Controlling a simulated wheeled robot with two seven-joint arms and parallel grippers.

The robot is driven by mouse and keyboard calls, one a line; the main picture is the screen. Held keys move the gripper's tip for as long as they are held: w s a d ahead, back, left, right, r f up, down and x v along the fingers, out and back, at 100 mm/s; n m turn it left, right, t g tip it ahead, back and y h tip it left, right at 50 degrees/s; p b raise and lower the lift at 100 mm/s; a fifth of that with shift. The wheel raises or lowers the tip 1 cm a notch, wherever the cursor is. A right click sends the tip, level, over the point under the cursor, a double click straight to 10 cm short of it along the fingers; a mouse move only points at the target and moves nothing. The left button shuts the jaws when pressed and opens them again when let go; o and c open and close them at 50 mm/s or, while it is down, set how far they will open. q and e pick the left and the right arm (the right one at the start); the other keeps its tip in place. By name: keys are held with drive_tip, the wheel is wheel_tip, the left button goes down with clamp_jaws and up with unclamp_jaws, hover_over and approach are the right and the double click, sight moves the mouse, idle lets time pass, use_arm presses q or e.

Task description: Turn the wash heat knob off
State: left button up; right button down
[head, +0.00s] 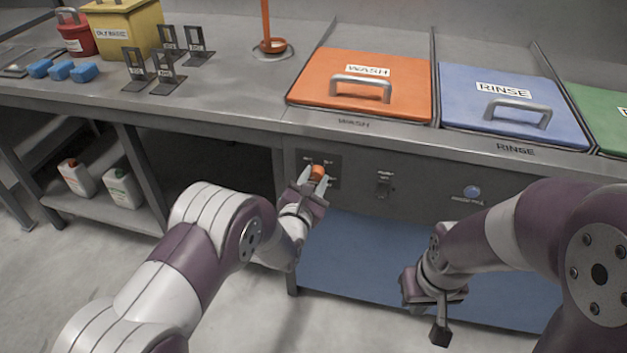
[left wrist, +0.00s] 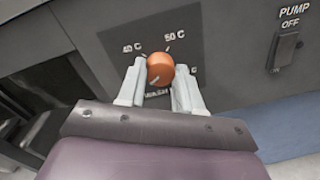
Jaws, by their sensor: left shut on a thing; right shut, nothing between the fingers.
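The wash heat knob (head: 318,172) is a round orange knob on a dark plate on the front panel, below the orange WASH lid. In the left wrist view the knob (left wrist: 160,69) has the marks 40 C and 50 C above it; the label below it is partly hidden. My left gripper (head: 316,180) is shut on the knob, with a finger on each side of it in the left wrist view (left wrist: 159,88). My right gripper (head: 440,332) is shut and empty, hanging low in front of the blue lower area, away from the panel.
A pump switch (head: 384,185) and a blue round button (head: 472,192) sit to the right on the same panel. Above are the orange WASH lid (head: 340,98) and blue RINSE lid (head: 480,115). Black stands (head: 168,75) and blue blocks (head: 60,70) are on the counter at left.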

use_arm(q)
drive_tip(key=shift+f, duration=0.1)
drive_tip(key=o, duration=1)
drive_tip(key=shift+o, duration=0.2)
drive_tip(key=p+v, duration=0.2)
drive_tip(key=v, duration=1)
drive_tip(key=shift+s, duration=0.35)
drive_tip(key=shift+a, duration=0.1)
